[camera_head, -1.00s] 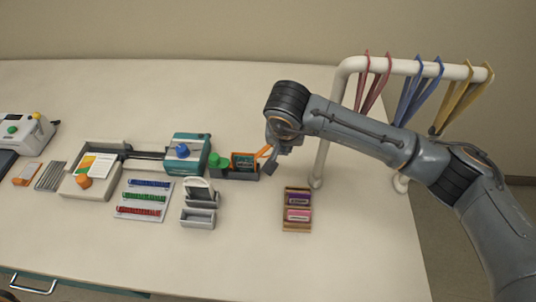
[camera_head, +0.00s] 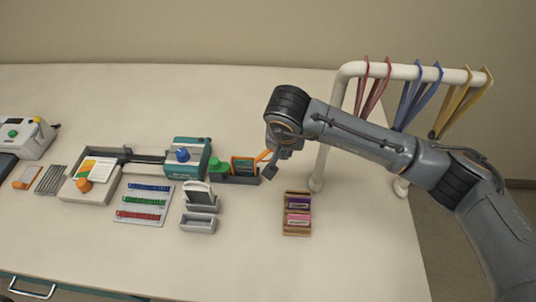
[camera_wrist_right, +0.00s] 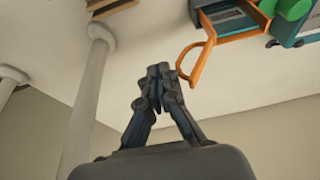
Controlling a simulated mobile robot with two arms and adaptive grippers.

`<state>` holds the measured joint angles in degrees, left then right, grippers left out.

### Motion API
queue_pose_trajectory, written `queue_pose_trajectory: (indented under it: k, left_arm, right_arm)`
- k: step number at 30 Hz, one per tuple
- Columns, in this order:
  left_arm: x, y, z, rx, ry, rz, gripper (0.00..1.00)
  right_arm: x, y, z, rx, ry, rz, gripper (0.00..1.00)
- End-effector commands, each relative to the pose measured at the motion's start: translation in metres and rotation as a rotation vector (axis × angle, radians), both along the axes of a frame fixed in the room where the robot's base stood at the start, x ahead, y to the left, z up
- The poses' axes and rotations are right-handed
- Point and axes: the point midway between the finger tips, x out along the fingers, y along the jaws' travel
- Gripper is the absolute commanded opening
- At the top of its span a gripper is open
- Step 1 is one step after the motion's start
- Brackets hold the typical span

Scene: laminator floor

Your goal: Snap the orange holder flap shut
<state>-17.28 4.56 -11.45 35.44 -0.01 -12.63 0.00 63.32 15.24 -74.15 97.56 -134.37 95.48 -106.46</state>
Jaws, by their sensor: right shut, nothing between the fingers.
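The orange holder (camera_head: 243,160) sits at the right end of the grey and teal device, next to a green knob (camera_head: 218,166). Its orange flap (camera_head: 263,156) stands out open at an angle on the right side. In the right wrist view the flap (camera_wrist_right: 197,63) is a looped orange frame, swung away from the holder body (camera_wrist_right: 240,32). My right gripper (camera_head: 269,172) is shut and empty, just right of the flap. In the wrist view its fingertips (camera_wrist_right: 158,72) are beside the flap with a small gap in the picture. My left gripper is out of view.
A white rail (camera_head: 345,90) with coloured straps stands right of the holder. A wooden tray (camera_head: 297,231) with small boxes lies in front. A grey stand (camera_head: 200,207) and a rack of coloured combs (camera_head: 143,203) are to the left.

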Motion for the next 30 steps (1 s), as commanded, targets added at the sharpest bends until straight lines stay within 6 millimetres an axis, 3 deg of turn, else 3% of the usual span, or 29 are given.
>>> queue_pose_trajectory:
  k: [11, 30]
  left_arm:
    - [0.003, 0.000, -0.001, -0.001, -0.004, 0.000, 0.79]
    - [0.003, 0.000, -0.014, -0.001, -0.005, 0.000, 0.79]
  right_arm:
    - [0.000, 0.002, -0.001, 0.000, 0.000, 0.000, 0.00]
    - [-0.001, 0.029, -0.001, 0.001, 0.001, 0.003, 0.00]
